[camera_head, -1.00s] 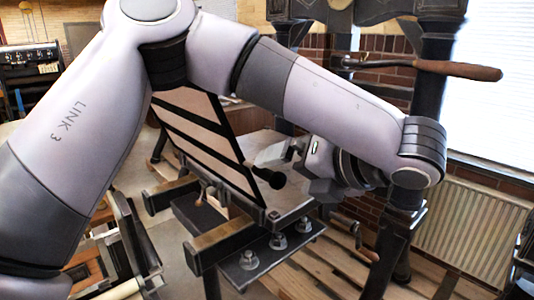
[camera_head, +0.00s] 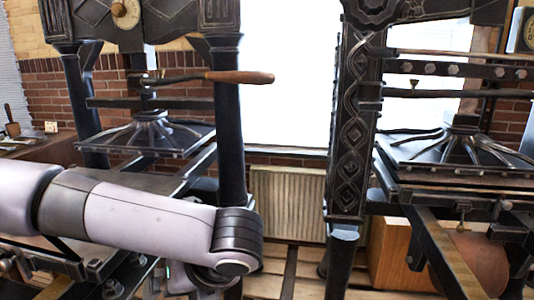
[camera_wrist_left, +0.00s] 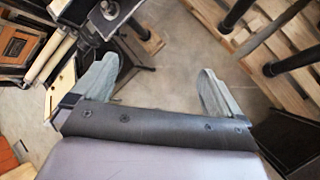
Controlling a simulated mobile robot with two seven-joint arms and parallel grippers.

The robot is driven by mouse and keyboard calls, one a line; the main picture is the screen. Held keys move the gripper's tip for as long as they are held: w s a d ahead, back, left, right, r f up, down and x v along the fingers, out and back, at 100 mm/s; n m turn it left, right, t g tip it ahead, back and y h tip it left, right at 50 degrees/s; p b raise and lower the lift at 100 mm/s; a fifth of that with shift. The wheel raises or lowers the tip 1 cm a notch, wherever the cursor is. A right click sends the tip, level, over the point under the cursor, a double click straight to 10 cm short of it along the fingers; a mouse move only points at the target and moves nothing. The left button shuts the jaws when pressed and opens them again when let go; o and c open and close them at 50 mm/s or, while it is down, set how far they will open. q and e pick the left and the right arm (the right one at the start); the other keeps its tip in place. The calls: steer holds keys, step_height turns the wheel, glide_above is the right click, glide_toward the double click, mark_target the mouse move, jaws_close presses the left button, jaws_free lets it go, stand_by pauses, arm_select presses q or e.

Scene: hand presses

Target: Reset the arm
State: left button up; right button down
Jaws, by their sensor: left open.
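My left arm (camera_head: 150,220) comes in from the left in the head view and bends at a dark joint near the bottom centre-left. Its lower part drops out of the bottom edge, so the left gripper is hidden there. In the left wrist view the left gripper (camera_wrist_left: 158,70) shows two grey fingers wide apart, with nothing between them. Floor lies beyond the fingers. My right arm and right gripper are in neither view.
A hand press with a wooden-handled bar (camera_head: 238,77) stands behind my left arm. A second, ornate press (camera_head: 352,140) stands at the right. A radiator (camera_head: 287,205) is between them. Bare floor (camera_wrist_left: 175,85) and wooden pallets (camera_wrist_left: 283,30) show in the wrist view.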

arm_select(q)
steer(key=s+d+f+n+h, duration=0.25)
steer(key=d+h, duration=0.25)
steer(key=d, duration=0.3)
steer(key=s+d+f+n+g+h, duration=0.1)
steer(key=s+d+f+n+h, duration=0.1)
steer(key=d+f+n+h, duration=0.35)
steer(key=s+d+f+n+h, duration=0.25)
steer(key=d+h, duration=0.35)
steer(key=d, duration=0.4)
steer(key=w+a+f+n+t+y, duration=0.2)
steer(key=a+f+n+t, duration=0.4)
steer(key=a+f+n, duration=0.45)
steer(key=s+a+f+n+y, duration=0.3)
steer(key=s+a+f, duration=0.1)
steer(key=a, duration=0.6)
steer(key=s+a+f+n+t+y, duration=0.1)
steer(key=s+a+f+n+y, duration=0.2)
steer(key=a, duration=0.6)
steer(key=s+f+n, duration=0.1)
steer(key=s+f, duration=0.1)
steer(key=s, duration=0.1)
steer(key=shift+a+n, duration=0.3)
steer(key=shift+a, duration=0.1)
steer(key=shift+c, duration=0.3)
